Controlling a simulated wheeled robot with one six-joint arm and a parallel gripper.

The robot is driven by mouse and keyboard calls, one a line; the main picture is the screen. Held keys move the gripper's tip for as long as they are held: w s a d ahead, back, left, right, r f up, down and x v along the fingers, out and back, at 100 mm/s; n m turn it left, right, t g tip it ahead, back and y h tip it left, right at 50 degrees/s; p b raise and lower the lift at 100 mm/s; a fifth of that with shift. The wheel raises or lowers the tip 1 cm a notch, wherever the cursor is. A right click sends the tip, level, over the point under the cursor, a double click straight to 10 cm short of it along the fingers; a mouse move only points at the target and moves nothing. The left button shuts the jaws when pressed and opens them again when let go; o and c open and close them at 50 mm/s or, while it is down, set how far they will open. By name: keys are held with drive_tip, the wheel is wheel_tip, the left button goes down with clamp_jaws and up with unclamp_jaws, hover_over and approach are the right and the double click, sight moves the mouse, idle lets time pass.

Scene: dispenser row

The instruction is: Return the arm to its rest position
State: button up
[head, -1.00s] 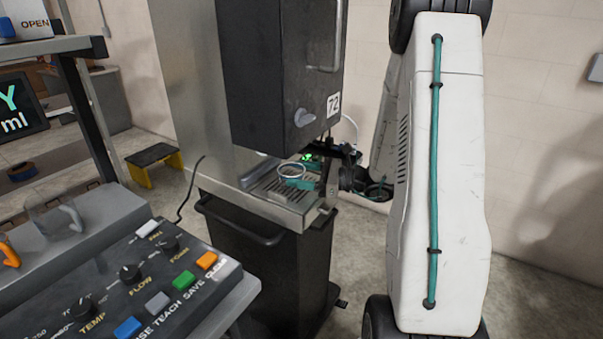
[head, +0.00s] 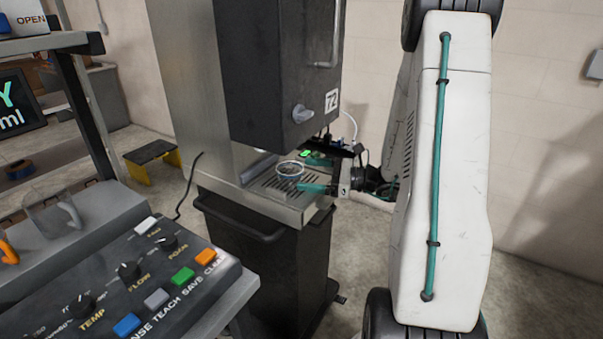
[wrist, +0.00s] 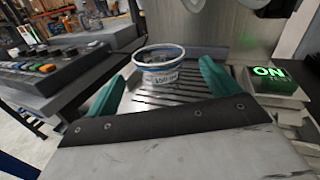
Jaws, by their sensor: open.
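My gripper (head: 309,173) is open and empty at the dispenser's drip tray, its teal fingers pointing left in the head view. In the wrist view the two fingers of my gripper (wrist: 163,72) are spread wide. The same cup (head: 290,171) stands on the slotted drip tray (head: 262,196) in the head view. Its contents look dark and cannot be made out. My white arm link fills the right of the head view and hides part of my forearm.
The dark dispenser head (head: 272,75) hangs over the tray. A box with a lit green ON sign (wrist: 271,80) stands right of the cup. A control panel (head: 150,275) with knobs and coloured buttons is at lower left. A yellow-black step stool (head: 152,160) is behind.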

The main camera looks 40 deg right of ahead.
drive_tip(key=v, duration=0.4)
drive_tip(key=shift+s+d, duration=0.15)
drive_tip(key=shift+s+f+g, duration=0.15)
drive_tip(key=shift+f+g, duration=0.1)
drive_tip(key=shift+g, duration=0.05)
drive_tip(key=s+a+n+g, duration=0.1)
drive_tip(key=s+a+f+n+g+y, duration=0.1)
drive_tip(key=a, duration=0.1)
drive_tip(key=shift+s+f+n+g, duration=0.25)
drive_tip(key=shift+s+n+g, duration=0.05)
drive_tip(key=s+a+r+n+g+h, duration=0.4)
drive_tip(key=s+a+r+n+h, duration=0.2)
drive_tip(key=s+a+n, duration=0.3)
drive_tip(key=s+a+r+n+g+h, duration=0.5)
drive_tip(key=s+a+r+n, duration=0.3)
drive_tip(key=n, duration=0.7)
drive_tip(key=s+a+h, duration=0.1)
drive_tip(key=a, duration=0.1)
drive_tip(key=shift+s+a+h, duration=0.2)
drive_tip(key=shift+a+h, duration=0.1)
